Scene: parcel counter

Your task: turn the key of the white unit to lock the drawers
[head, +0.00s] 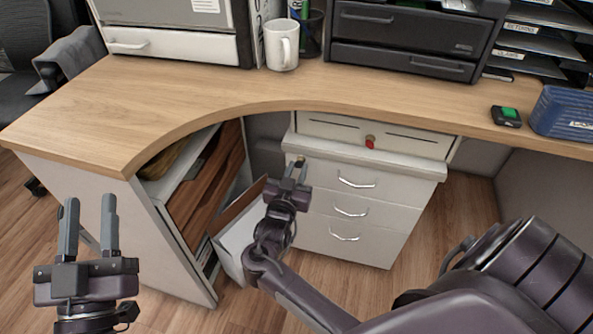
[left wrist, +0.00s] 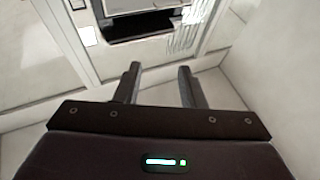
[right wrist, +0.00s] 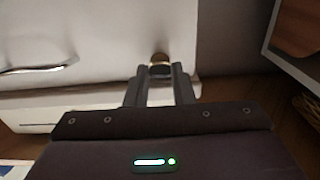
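The white unit (head: 375,215) is a drawer pedestal under the desk, with several silver-handled drawer fronts that look closed. Its key (right wrist: 160,66) is a small brass-coloured piece at the top left of the front, seen in the right wrist view. My right gripper (head: 297,166) is at that corner. Its fingertips (right wrist: 161,72) are close together, one on each side of the key, and appear shut on it. The key is mostly hidden in the head view.
A shallow desk drawer (head: 330,128) with a red knob or key (head: 370,142) is just above the unit. An open-fronted cabinet (head: 205,190) stands close on the left. A white mug (head: 281,46) and blue box (head: 566,113) stand on the desktop (head: 200,90).

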